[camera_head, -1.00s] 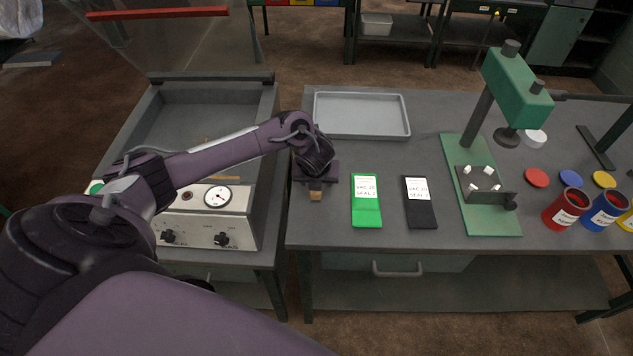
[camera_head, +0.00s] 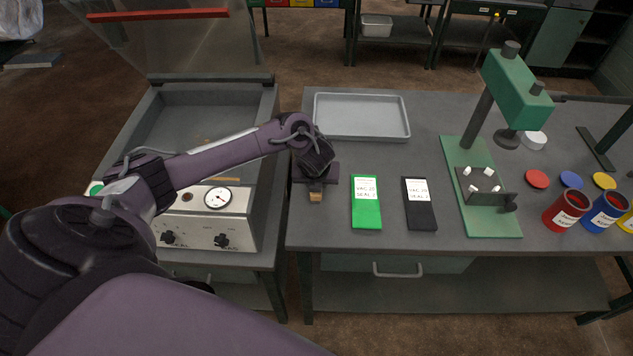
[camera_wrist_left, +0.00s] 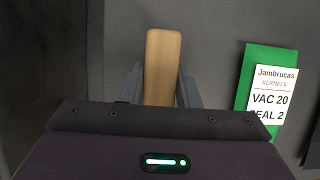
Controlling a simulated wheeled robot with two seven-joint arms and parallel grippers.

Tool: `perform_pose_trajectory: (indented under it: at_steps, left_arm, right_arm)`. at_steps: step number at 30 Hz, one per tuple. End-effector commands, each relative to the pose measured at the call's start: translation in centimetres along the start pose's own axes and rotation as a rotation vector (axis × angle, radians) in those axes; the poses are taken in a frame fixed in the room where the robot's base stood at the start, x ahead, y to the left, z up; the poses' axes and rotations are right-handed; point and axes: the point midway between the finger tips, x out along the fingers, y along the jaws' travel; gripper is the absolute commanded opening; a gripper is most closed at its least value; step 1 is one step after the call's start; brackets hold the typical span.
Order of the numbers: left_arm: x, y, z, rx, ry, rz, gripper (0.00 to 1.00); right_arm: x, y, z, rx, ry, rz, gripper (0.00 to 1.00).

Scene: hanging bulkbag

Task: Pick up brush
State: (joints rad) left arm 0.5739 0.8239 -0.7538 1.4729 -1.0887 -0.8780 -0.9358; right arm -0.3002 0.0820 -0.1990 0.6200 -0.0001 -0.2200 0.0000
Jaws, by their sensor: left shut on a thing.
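The brush (camera_wrist_left: 162,62) shows in the left wrist view as a light wooden handle between the two fingers; its other end is hidden by the gripper body. My left gripper (camera_wrist_left: 160,88) is shut on it. In the head view the gripper (camera_head: 316,186) is over the left end of the grey workbench, left of the green packet, and a small wooden end of the brush (camera_head: 315,197) shows below it. I cannot tell whether the brush touches the bench. My right gripper is not in view.
A green packet (camera_head: 366,213) and a black packet (camera_head: 420,215) lie right of the gripper. A grey tray (camera_head: 362,135) lies behind. A green press (camera_head: 480,205) and paint cans (camera_head: 566,211) stand further right. The vacuum sealer (camera_head: 246,205) stands left.

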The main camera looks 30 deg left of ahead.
Motion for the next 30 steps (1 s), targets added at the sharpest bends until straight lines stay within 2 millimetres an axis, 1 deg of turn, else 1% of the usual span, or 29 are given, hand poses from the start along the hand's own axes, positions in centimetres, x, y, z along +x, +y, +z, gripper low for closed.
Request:
perform_pose_trajectory:
  at_steps: [3, 5, 8, 11, 15, 16, 17, 21, 25, 30]
  left_arm:
    - [-0.7, 0.0, 0.3, 0.0, -0.001, -0.001, 0.05]
    - [-1.2, -0.1, 0.6, 0.001, -0.002, -0.003, 0.05]
    - [-2.8, -0.1, 1.3, 0.001, -0.003, -0.004, 0.05]
    - [-5.1, -0.2, 2.3, 0.001, -0.005, -0.006, 0.05]
    - [-8.9, -0.1, 3.9, 0.001, -0.007, -0.005, 0.05]
    - [-10.5, 0.0, 4.6, 0.002, -0.008, -0.002, 0.05]
    - [-11.4, 0.0, 5.0, 0.002, -0.008, 0.0, 0.05]
    - [-14.6, 0.0, 6.3, 0.001, -0.006, 0.0, 0.05]
    - [-17.0, 0.0, 7.2, 0.001, -0.005, 0.0, 0.05]
    - [-18.5, 0.0, 7.7, 0.001, -0.002, -0.001, 0.05]
  right_arm:
    - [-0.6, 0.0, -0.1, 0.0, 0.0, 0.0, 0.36]
    - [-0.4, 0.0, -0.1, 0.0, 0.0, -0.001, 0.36]
    - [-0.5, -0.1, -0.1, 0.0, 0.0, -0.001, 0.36]
    - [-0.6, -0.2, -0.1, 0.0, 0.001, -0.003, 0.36]
    - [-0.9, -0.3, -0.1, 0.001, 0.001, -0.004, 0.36]
    - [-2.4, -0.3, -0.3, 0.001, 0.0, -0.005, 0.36]
    - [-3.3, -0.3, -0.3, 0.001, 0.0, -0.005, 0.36]
    - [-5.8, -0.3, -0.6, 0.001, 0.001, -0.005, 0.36]
    - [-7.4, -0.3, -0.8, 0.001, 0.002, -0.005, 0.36]
    - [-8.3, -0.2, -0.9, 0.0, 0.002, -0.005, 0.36]
